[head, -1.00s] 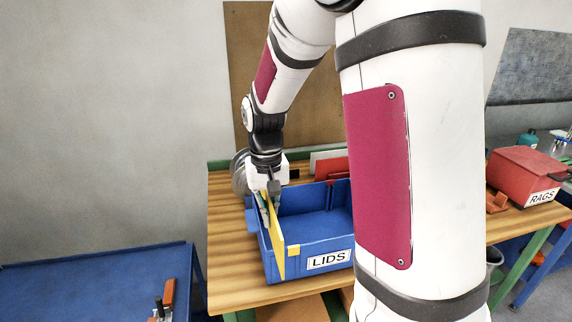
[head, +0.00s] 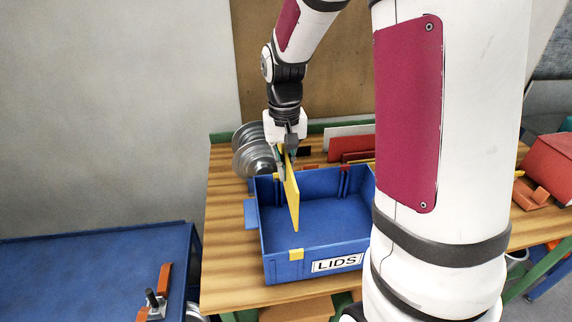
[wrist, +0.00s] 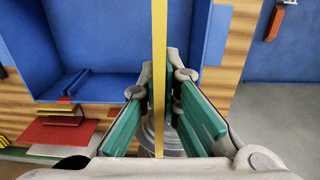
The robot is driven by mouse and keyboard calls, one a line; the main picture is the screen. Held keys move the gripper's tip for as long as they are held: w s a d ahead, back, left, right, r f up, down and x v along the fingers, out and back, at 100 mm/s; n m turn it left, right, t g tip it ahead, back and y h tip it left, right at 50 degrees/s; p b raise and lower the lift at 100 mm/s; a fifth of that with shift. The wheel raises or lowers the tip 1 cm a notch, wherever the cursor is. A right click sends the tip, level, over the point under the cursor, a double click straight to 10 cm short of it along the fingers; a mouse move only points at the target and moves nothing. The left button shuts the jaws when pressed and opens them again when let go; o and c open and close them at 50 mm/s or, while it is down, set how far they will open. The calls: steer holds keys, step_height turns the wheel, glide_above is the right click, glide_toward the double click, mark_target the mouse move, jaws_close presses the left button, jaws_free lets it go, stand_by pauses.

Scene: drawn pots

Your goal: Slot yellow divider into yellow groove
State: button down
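The yellow divider (head: 291,198) is a thin upright panel. It hangs below my gripper (head: 288,150), over the left part of the blue LIDS bin (head: 317,254). Whether the divider's far end touches the back wall is hidden.
Silver lids (head: 252,150) stand behind the bin's left corner. Red and white panels (head: 350,143) stand behind the bin on the wooden table (head: 228,215). A blue table (head: 90,270) with a clamp-like tool is at left. The bin's inside right of the divider is clear.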

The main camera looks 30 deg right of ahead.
mark_target(285, 185)
steer(key=shift+s, duration=0.1)
steer(key=shift+f+b, duration=0.45)
steer(key=shift+f, duration=2.45)
steer(key=shift+p, duration=0.35)
step_height(285, 185, down, 10)
steer(key=b, duration=0.2)
steer(key=shift+f+b, duration=0.15)
steer(key=shift+b, duration=0.2)
stand_by(3.6)
